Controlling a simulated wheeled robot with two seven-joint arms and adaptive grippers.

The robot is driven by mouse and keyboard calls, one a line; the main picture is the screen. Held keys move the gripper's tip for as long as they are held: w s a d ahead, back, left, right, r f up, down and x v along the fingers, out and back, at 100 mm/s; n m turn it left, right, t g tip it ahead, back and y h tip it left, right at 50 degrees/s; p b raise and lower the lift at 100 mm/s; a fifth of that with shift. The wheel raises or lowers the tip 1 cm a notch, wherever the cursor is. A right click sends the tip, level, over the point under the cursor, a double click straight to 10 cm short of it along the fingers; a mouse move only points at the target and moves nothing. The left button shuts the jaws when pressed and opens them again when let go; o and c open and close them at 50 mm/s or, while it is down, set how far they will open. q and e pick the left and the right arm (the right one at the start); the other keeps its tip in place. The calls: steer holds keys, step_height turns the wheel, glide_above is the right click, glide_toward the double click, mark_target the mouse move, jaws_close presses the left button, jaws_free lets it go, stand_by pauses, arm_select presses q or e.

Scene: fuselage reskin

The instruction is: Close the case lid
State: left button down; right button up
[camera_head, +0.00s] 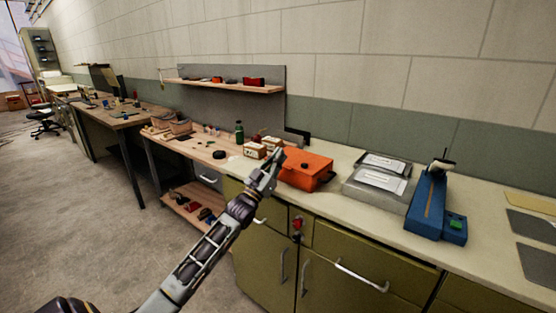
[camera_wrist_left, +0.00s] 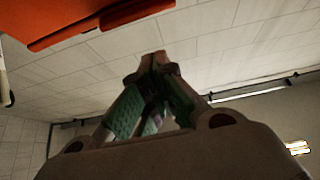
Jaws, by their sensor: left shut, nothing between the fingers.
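The orange case (camera_head: 312,162) sits on the pale countertop, in the middle of the head view. Its orange top looks down over the body, but I cannot tell whether the lid is fully shut. My left gripper (camera_head: 277,157) is at the left end of the case, close to its edge; contact cannot be told. In the left wrist view the gripper (camera_wrist_left: 153,62) has its fingertips together with nothing between them. An orange part of the case (camera_wrist_left: 100,20) crosses the top left of that view. My right gripper is not in view.
Small boxes (camera_head: 255,150) and a green bottle (camera_head: 239,132) stand left of the case. A grey clear-topped box (camera_head: 378,182) and a blue tool (camera_head: 428,205) stand to its right. Olive cabinets (camera_head: 345,255) with handles are below the counter.

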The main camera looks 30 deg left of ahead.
arm_select(q)
steer(key=d+f+v, duration=0.1)
steer(key=v, duration=0.9)
steer(key=shift+w+a, duration=0.3)
steer(key=shift+a, duration=0.2)
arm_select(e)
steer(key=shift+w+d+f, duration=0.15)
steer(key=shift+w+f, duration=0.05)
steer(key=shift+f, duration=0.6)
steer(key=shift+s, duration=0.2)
